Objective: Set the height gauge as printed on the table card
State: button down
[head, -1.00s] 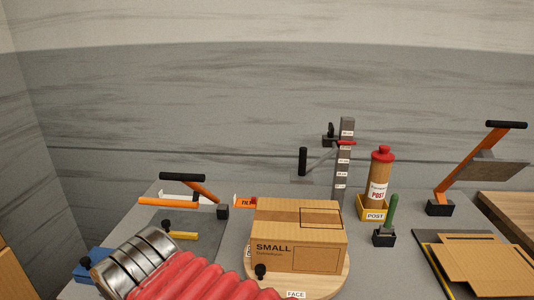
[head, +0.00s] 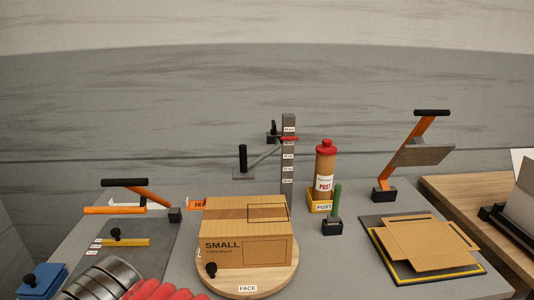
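The height gauge is a grey upright post (head: 288,155) at the back of the table, with several small white labels down its front, too small to read surely. A red pointer (head: 288,138) sits near its top, just below the highest label. A black knob (head: 273,127) is beside it at the left. A jointed grey arm with a black upright handle (head: 243,158) reaches left from the post. I cannot make out a table card with a printed height. My gripper is not in view; only red and metal parts, likely my arm, show at the lower left.
A SMALL cardboard box (head: 245,232) on a round wooden turntable (head: 285,277) stands in front of the gauge. A red-capped POST tube (head: 325,170) and a green-handled tool (head: 337,205) stand right of it. Orange-armed levers (head: 147,192) (head: 408,150) flank the table.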

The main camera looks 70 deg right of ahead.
aim_at(245, 172)
jog(key=k, duration=0.35)
jog(key=z, duration=0.65)
jog(key=i, duration=0.5)
jog(key=z, duration=0.3)
